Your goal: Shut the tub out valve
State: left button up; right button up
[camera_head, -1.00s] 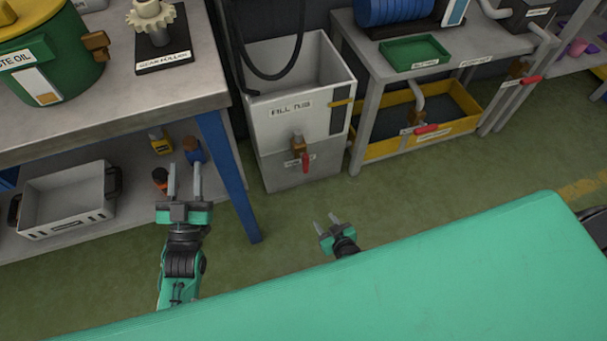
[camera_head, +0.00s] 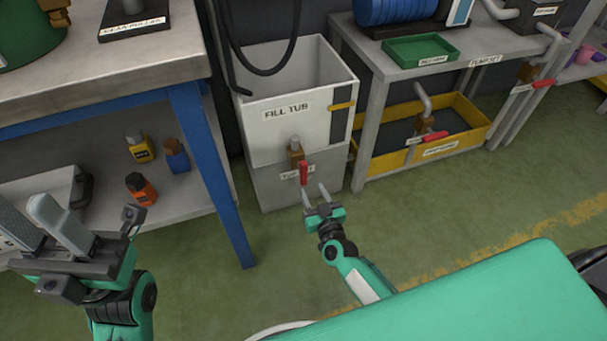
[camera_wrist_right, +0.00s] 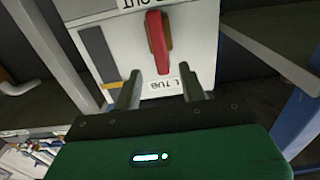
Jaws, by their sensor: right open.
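The tub out valve has a brass body (camera_head: 296,153) and a red lever (camera_head: 304,173), low on the front of the fill tub (camera_head: 285,130). The lever hangs roughly straight down, partly over a small label. In the right wrist view the red lever (camera_wrist_right: 157,40) stands beyond the fingertips, roughly between their lines, with a gap before it. My right gripper (camera_head: 317,190) is open and empty, just below and in front of the lever; it also shows in the right wrist view (camera_wrist_right: 160,77). My left gripper (camera_head: 38,210) is open and empty at the left.
A blue table leg (camera_head: 225,185) stands left of the tub. Bottles (camera_head: 140,188) and a grey bin sit on the shelf below that table. A yellow tray (camera_head: 440,149) with another red-handled valve (camera_head: 434,136) is to the right. The green floor before the tub is clear.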

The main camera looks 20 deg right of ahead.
aim_at(305, 175)
jog(key=w+b, duration=0.2)
jog(key=w, duration=0.7)
jog(key=shift+w+a, duration=0.1)
jog(key=shift+a, duration=0.05)
grip_shut()
